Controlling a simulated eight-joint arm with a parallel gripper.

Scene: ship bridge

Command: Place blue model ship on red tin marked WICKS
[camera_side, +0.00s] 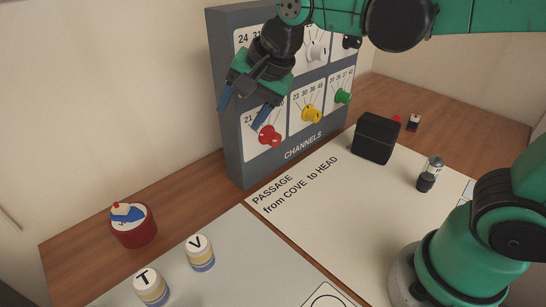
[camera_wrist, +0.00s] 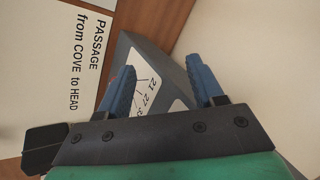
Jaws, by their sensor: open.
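The blue model ship (camera_side: 127,214), with white and red parts on top, rests on the red tin (camera_side: 135,232) at the lower left of the side view. No marking can be read on the tin from here. My gripper (camera_side: 244,104) is open and empty, raised in front of the grey CHANNELS panel, well above and to the right of the tin. In the wrist view my gripper's blue fingers (camera_wrist: 162,85) are spread apart with nothing between them. The ship and tin are not in the wrist view.
The grey CHANNELS panel (camera_side: 231,130) with coloured knobs stands at the back. Two striped cylinders marked T (camera_side: 151,288) and V (camera_side: 200,253) stand near the tin. A black box (camera_side: 375,138) and a small dark bottle (camera_side: 429,174) stand on the PASSAGE chart (camera_side: 330,205).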

